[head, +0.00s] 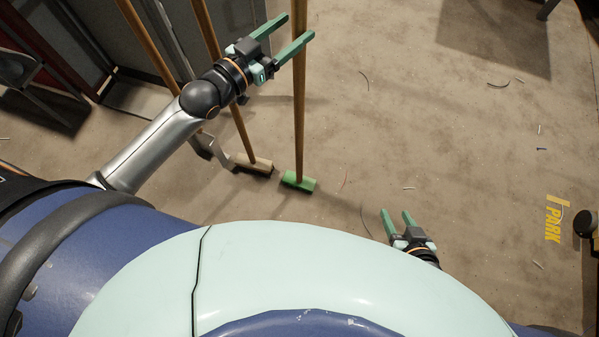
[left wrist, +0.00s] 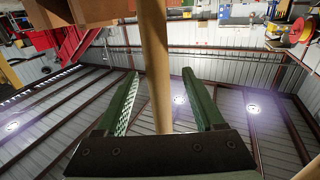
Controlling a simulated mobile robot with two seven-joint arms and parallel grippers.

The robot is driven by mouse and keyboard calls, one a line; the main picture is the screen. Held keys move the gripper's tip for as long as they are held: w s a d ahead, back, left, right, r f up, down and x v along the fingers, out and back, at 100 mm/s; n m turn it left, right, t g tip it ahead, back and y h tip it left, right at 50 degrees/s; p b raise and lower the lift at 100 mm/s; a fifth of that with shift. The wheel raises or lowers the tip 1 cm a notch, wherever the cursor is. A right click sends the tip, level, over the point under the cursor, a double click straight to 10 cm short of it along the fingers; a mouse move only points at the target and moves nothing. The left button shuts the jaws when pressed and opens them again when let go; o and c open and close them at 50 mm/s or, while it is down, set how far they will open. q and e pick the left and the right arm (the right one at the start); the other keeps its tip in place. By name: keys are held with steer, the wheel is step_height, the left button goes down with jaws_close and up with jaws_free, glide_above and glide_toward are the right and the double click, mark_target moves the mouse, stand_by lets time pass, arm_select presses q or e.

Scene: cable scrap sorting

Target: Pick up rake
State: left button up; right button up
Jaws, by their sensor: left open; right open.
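A green-headed long-handled tool stands upright; its wooden handle (head: 299,110) rises from the green head (head: 298,181) on the floor. I cannot tell for sure whether this is the rake. My left gripper (head: 298,27) is open at this handle, high above the head. In the left wrist view the handle (left wrist: 155,60) runs in line with the gap between the two open fingers (left wrist: 163,85); no finger is seen closed on it. My right gripper (head: 396,212) is open and empty, low over the floor at the lower right.
A second tool with a beige head (head: 254,163) stands just left of the green one, and another wooden handle (head: 146,40) leans further left by grey panels (head: 105,35). Thin scraps (head: 497,85) lie on the floor. The floor to the right is mostly clear.

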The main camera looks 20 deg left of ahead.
arm_select(q)
steer(key=x, duration=0.5)
steer(key=shift+w+d, duration=0.25)
jaws_close()
stand_by(0.4)
stand_by(0.9)
steer(key=shift+r, duration=0.25)
